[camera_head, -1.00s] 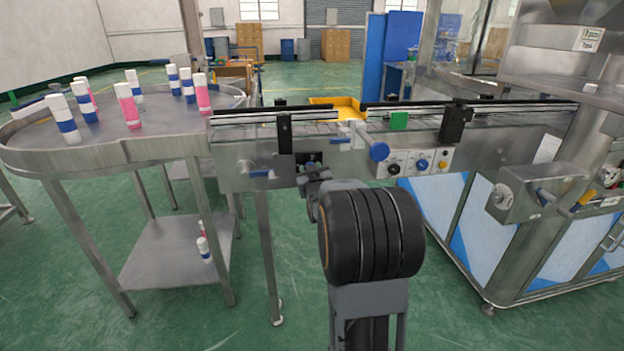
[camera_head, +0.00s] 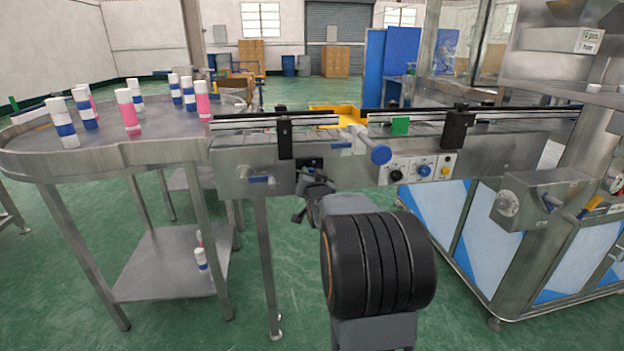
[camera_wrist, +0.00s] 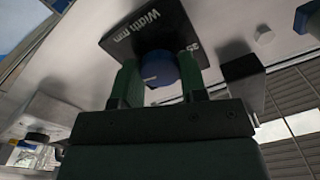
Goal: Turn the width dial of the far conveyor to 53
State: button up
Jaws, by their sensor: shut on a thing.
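The width dial is a blue round knob (camera_wrist: 160,70) under a black plate marked "Width mm" (camera_wrist: 148,28) in the wrist view. In the head view, my gripper (camera_head: 312,186) is at the front side of the conveyor (camera_head: 228,162), just below the dark dial plate (camera_head: 311,164). The knob is hidden there behind my arm.
A larger blue knob (camera_head: 381,155) and a button panel (camera_head: 420,168) are right of my gripper. A round table (camera_head: 100,152) with several bottles stands left. Green floor (camera_head: 190,330) is open in front.

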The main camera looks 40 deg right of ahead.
jog(key=shift+r, duration=0.15)
jog(key=o, duration=0.9)
jog(key=p+v, duration=0.1)
jog(key=v, duration=1.3)
jog(key=shift+d, duration=0.1)
